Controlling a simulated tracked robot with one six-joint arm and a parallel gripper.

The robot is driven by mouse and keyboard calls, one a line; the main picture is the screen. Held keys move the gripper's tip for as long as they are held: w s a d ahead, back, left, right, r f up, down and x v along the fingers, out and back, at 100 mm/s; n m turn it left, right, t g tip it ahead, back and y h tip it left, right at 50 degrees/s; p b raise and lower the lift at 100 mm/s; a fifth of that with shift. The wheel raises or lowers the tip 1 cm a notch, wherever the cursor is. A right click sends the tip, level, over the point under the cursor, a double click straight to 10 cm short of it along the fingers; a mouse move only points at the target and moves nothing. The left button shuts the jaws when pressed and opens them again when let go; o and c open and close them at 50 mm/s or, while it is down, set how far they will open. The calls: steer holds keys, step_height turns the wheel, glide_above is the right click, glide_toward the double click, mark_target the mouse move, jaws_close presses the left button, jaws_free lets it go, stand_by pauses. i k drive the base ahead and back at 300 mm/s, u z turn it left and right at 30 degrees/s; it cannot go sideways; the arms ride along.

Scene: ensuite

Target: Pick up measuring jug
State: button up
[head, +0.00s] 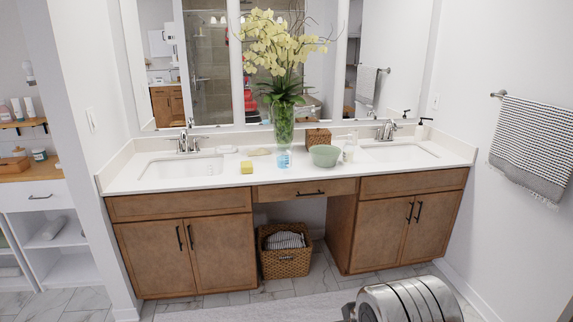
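A small clear, bluish vessel that looks like the measuring jug (284,158) stands upright on the white double-sink counter (225,184), near the front edge at the middle. It is directly in front of the tall green glass vase with yellow flowers. A green bowl (325,155) is to its right and a yellow block (246,167) to its left. The jug's handle cannot be made out. A rounded silver part of my arm shows at the bottom right, well below and apart from the counter. My gripper's fingers are not in view.
The flower vase (284,125) stands close behind the jug. A soap bottle (348,150) and a woven box (318,137) are right of it. Sinks (182,167) lie at both sides. A wicker basket (286,262) sits under the counter's middle. The floor in front looks mostly clear.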

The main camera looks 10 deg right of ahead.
mark_target(284, 152)
steer(key=z, duration=0.35)
steer(key=i, duration=0.9)
steer(key=z, duration=0.35)
steer(key=i, duration=1.55)
steer(key=u, duration=0.8)
steer(key=i, duration=0.55)
steer(key=u, duration=0.7)
steer(key=i, duration=0.5)
steer(key=u, duration=0.35)
